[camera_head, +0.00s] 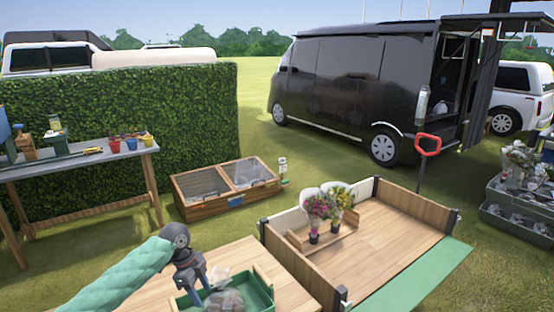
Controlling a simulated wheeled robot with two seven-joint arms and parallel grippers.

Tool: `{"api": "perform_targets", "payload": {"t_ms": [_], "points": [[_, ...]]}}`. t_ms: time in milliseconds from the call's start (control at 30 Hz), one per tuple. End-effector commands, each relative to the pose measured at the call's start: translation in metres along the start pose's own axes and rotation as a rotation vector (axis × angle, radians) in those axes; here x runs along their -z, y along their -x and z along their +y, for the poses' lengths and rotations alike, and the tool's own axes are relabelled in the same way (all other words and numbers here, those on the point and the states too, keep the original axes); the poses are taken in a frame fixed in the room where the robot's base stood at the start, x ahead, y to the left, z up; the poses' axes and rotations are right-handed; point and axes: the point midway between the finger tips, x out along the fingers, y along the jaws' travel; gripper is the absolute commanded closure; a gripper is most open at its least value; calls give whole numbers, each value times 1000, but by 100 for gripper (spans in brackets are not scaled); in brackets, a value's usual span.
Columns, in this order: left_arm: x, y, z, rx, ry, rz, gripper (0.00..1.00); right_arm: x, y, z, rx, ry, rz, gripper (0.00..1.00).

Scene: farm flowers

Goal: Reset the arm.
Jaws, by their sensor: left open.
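My left arm (125,276) in its pale green sleeve comes in from the lower left. My left gripper (208,284) points down over the green tray (262,284) on the wooden table (233,256) and is open. Greyish lumps (228,299) lie in the tray close to the fingers; I cannot tell what they are or whether the fingers touch them. My right gripper is out of view.
A wooden cart bed (385,240) stands right of the table, holding a low rack with potted flowers (318,208). A wooden cold frame (215,202), a workbench (75,160) with small pots and a hedge (190,110) stand behind. A black van (340,80) is beyond.

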Motion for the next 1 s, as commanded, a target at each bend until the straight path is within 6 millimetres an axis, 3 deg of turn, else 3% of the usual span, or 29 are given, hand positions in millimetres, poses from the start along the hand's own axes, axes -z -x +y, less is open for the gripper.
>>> {"api": "perform_targets", "payload": {"t_ms": [133,267,400,533,767,1000], "points": [[-8,7,-19,124,187,-56,49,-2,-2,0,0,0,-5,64],[-14,29,-43,293,365,-89,49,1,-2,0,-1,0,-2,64],[-8,59,-69,480,517,-73,49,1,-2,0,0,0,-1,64],[0,71,-82,620,636,-31,49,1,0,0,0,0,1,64],[11,54,-83,793,823,67,49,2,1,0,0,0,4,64],[11,4,-57,877,978,139,49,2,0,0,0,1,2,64]]}}
